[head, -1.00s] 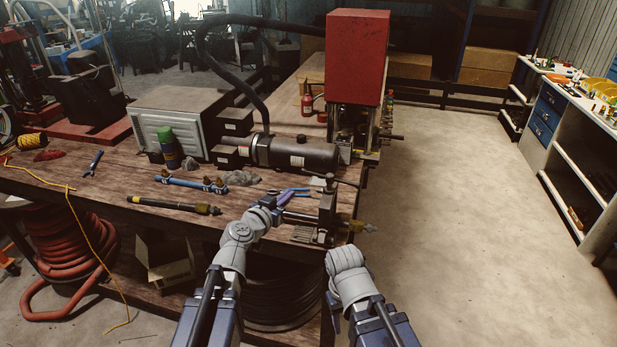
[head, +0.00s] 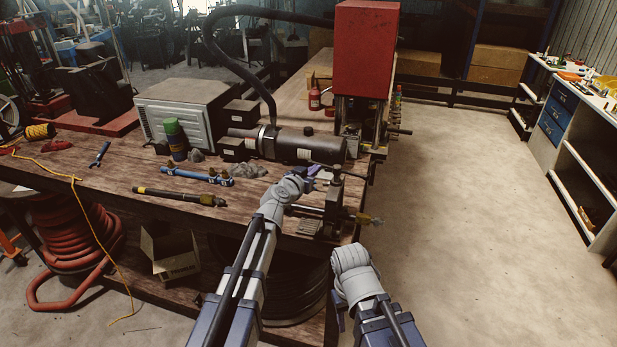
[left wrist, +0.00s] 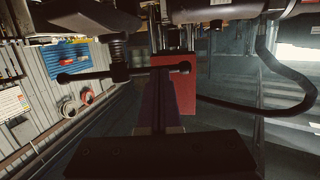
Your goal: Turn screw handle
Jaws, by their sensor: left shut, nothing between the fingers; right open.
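The screw handle (head: 352,177) is a dark crossbar on top of the metal clamp (head: 332,205) at the bench's near right corner. In the left wrist view the bar (left wrist: 95,75) spans the middle, with round ends and a thick threaded screw. My left gripper (head: 318,172) is beside the bar's left side, its purple fingers shut and empty. In the left wrist view the fingers (left wrist: 162,100) point at the bar near its right end; I cannot tell whether they touch. My right gripper (head: 338,312) is low beside its arm, open, mostly hidden and away from the clamp.
A brass-ended fitting (head: 362,218) sticks out right of the clamp. The floor on the right is clear.

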